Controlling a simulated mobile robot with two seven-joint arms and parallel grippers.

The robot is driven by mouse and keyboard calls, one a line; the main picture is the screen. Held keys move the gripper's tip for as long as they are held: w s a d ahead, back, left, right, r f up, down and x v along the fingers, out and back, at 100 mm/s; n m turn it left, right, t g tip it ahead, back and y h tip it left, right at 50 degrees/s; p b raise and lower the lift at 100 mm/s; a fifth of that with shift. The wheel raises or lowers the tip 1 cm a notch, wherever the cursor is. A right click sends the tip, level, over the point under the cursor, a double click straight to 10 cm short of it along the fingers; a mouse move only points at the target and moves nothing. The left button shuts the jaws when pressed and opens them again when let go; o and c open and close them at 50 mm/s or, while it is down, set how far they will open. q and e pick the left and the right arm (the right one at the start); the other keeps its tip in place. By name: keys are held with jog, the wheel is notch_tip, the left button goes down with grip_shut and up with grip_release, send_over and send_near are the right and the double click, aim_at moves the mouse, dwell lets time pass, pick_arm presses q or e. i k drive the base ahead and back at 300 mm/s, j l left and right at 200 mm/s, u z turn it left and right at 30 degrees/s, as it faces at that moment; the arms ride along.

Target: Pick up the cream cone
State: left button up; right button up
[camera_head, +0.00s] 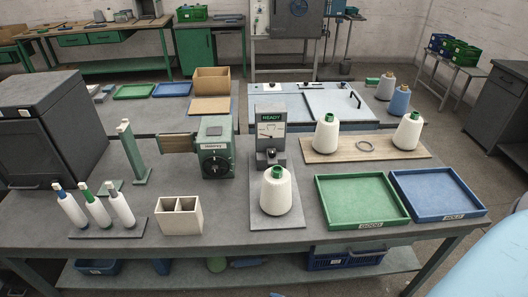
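Three cream cones with green tops are in the head view. One cream cone (276,194) stands upright on the grey base plate (290,221) in front of a tester with a green "READY" display (271,119). A second cream cone (326,138) and a third cream cone (407,134) stand upright on a wooden board (343,151) at the right, behind the trays. Nothing is holding any of them. Neither of my grippers is visible.
An empty green tray (360,184) and an empty blue tray (438,179) lie at the right. A grey ring (365,146) lies on the board. Left are a bobbin stand (107,234), a two-compartment box (179,228) and a dark cabinet (41,119).

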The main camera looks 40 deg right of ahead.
aim_at(276, 196)
jog(key=z, duration=0.35)
jog(key=k+l+z, duration=0.1)
jog(key=z, duration=0.25)
jog(key=l+z, duration=0.15)
jog(key=z, duration=0.2)
